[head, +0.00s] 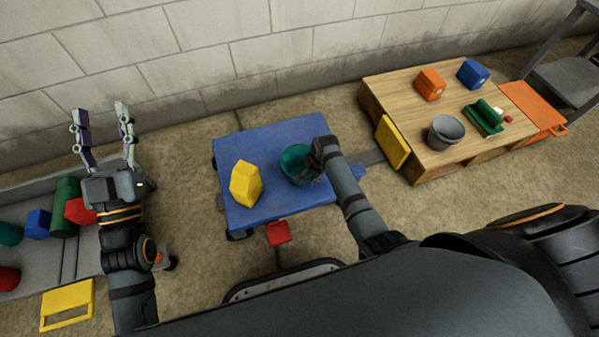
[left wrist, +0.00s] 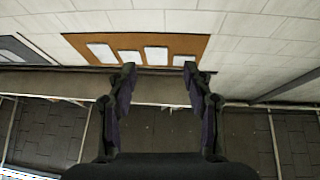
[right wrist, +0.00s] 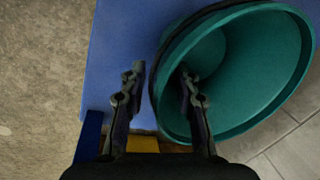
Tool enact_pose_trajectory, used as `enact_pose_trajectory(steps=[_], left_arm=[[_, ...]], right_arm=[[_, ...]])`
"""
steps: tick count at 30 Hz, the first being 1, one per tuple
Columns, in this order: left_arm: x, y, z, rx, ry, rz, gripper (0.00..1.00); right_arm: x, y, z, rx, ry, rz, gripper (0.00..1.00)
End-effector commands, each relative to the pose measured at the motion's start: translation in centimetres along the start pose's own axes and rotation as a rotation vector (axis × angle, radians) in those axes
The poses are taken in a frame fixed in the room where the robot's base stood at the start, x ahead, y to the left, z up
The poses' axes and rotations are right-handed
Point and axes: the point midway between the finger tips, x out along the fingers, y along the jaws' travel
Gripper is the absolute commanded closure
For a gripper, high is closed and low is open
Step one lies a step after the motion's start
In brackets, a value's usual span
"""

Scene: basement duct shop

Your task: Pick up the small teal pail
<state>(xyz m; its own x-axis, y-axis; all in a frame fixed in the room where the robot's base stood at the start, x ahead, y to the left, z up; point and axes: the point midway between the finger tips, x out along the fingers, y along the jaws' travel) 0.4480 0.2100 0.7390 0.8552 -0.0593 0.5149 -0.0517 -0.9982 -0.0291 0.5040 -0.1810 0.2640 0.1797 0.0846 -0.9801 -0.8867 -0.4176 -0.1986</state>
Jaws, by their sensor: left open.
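The small teal pail (head: 293,158) stands on the blue table (head: 262,145), with its right side partly hidden by my right gripper (head: 314,166). In the right wrist view the teal pail (right wrist: 255,70) fills the right half. My right gripper (right wrist: 160,78) is open and straddles the pail's rim, one finger inside the mouth and the other outside. Blue table top shows between the outer finger and the pail wall, so the jaws are not closed on it. My left gripper (head: 100,113) is open, empty and raised at the left, far from the pail; its open fingers also show in the left wrist view (left wrist: 160,72).
A yellow block (head: 245,184) stands left of the pail on the blue table. A wooden table (head: 400,95) at the right bears a grey pail (head: 445,132), orange and blue boxes and a green item. A grey surface (head: 50,255) with several coloured objects lies below my left arm.

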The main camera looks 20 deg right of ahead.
Motion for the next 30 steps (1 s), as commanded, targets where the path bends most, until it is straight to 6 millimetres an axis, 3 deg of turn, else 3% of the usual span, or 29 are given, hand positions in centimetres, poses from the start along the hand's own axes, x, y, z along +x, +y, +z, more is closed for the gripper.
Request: enact_pose_trajectory(steps=[6,13,21,30], left_arm=[[0.3,0.1,-2.8,0.008,0.122,0.004,0.49],[0.3,0.1,-3.1,0.009,0.132,0.004,0.49],[0.3,0.1,-3.0,0.009,0.13,0.004,0.49],[0.3,0.1,-3.0,0.008,0.129,0.004,0.49]], right_arm=[[0.6,0.0,0.0,0.0,0.0,0.0,0.69],[0.5,0.0,0.0,0.0,0.0,0.0,0.69],[0.5,0.0,0.0,0.0,0.0,0.0,1.0],[0.5,0.0,0.0,0.0,0.0,0.0,1.0]])
